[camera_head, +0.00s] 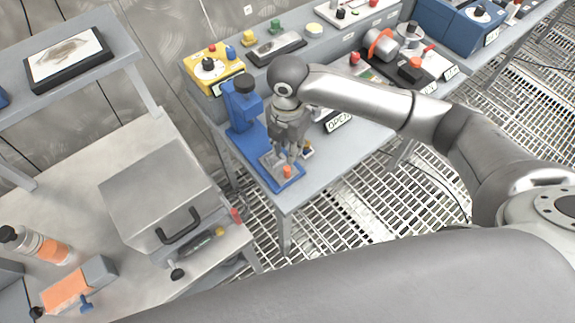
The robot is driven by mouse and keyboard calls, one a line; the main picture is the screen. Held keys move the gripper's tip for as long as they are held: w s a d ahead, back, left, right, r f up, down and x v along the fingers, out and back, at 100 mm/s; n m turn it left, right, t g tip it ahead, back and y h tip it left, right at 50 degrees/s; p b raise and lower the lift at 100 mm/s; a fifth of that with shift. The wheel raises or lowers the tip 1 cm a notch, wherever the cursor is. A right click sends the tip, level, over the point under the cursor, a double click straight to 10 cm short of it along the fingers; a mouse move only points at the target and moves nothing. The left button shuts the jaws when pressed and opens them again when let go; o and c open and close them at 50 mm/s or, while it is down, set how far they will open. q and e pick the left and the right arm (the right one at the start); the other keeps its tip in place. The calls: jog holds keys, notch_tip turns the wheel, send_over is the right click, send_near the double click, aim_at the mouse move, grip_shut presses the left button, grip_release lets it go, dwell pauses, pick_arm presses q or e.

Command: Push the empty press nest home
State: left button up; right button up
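A blue press (241,110) with a black knob on top stands on the near end of the grey bench. Its blue base (290,184) reaches toward the bench's front corner. A small grey nest with an orange-red knob (287,171) sits on that base, partly hidden by my gripper. My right gripper (284,155) points down over the base, right behind the orange-red knob. Its fingers are small and overlap the nest, so I cannot tell whether they are open or touching it. My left gripper is not in view.
A yellow control box (212,68) stands behind the press, and an "OPEN" sign (338,122) lies to its right. Further right is a board with an orange-ringed motor (380,45). A steel box with a black handle (160,195) stands on the left table. Grating floor lies between.

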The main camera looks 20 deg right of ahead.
aim_at(288, 168)
notch_tip(288, 168, down, 10)
jog(key=shift+f+p, duration=0.1)
jog(key=shift+p, duration=0.65)
grip_shut()
